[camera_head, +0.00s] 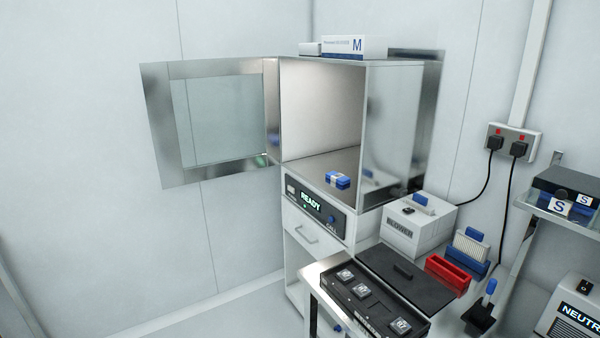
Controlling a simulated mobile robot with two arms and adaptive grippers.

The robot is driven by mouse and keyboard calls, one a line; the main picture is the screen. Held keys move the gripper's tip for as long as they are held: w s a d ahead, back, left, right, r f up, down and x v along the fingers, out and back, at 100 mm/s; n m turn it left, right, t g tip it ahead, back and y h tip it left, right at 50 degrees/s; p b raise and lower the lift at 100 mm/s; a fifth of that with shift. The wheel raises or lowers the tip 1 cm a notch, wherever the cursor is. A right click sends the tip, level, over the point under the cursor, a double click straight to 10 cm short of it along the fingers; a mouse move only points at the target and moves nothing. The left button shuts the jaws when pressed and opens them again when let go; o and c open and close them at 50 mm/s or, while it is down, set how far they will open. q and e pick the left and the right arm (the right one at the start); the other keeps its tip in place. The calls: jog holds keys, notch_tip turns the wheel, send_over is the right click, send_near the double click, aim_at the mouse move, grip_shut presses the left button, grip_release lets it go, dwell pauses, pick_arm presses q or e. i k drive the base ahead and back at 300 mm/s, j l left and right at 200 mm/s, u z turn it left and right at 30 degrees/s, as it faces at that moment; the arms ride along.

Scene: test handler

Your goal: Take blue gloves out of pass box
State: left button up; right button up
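The pass box (400,118) is a steel chamber on a white cabinet. Its framed glass door (158,130) stands swung wide open to the left. Inside, a small blue bundle with a pale band (337,180) lies on the chamber floor near the front opening. It looks like the blue gloves, though it is small in view. The rest of the chamber floor is bare. Neither of my grippers shows in the head view.
A panel (311,201) reading READY sits below the chamber. A box marked M (342,46) lies on top. At the right front, a bench carries a BLOWER box (412,228), a black tray (365,295), a red holder (448,274) and a blue rack (468,255). Floor at left is clear.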

aim_at(340, 179)
jog(key=i+j+u, duration=0.3)
jog(key=i, duration=0.15)
jog(key=i+j+u, duration=0.3)
jog(key=i, duration=0.2)
jog(key=i+u, duration=0.3)
jog(key=i, duration=0.2)
jog(key=i+z, duration=0.4)
jog(key=i+j+z, duration=0.25)
jog(key=i+z, duration=0.15)
jog(key=i, duration=0.2)
